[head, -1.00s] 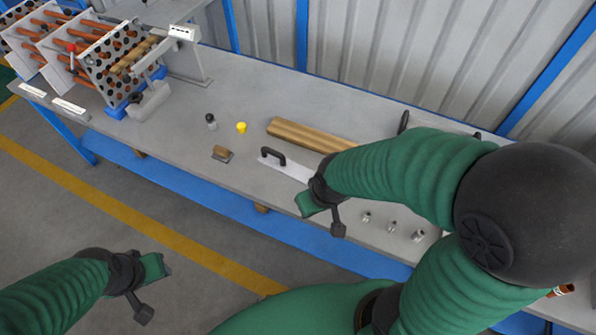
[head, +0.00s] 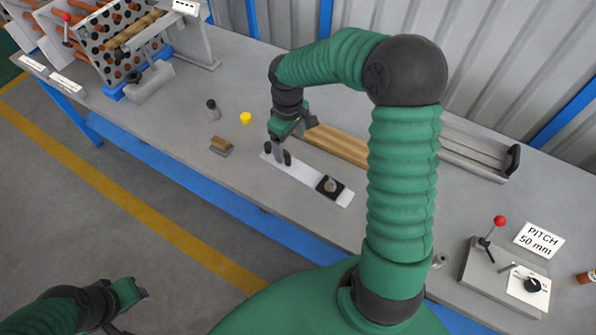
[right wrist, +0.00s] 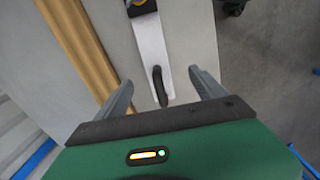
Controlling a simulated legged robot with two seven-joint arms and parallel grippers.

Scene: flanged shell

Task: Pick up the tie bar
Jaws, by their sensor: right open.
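The tie bar appears to be the pale flat bar (head: 308,172) lying on the workbench, with a black handle at its left end and a dark pad with a round knob at its right end. My right gripper (head: 281,150) is low over the handle end. In the right wrist view the open fingers (right wrist: 162,82) stand on either side of the black handle (right wrist: 160,88), with gaps beside it; the bar (right wrist: 150,45) runs away from them. Contact is not visible. My left gripper (head: 135,291) is at the lower left, away from the bench; its jaw opening is unclear.
Long brass bars (head: 338,143) lie just behind the flat bar. A yellow cap (head: 245,118), a small dark-topped cylinder (head: 212,108) and a brass-topped block (head: 221,146) are to the left. A red-knobbed lever fixture (head: 499,222) and a pitch sign (head: 539,240) are at the right.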

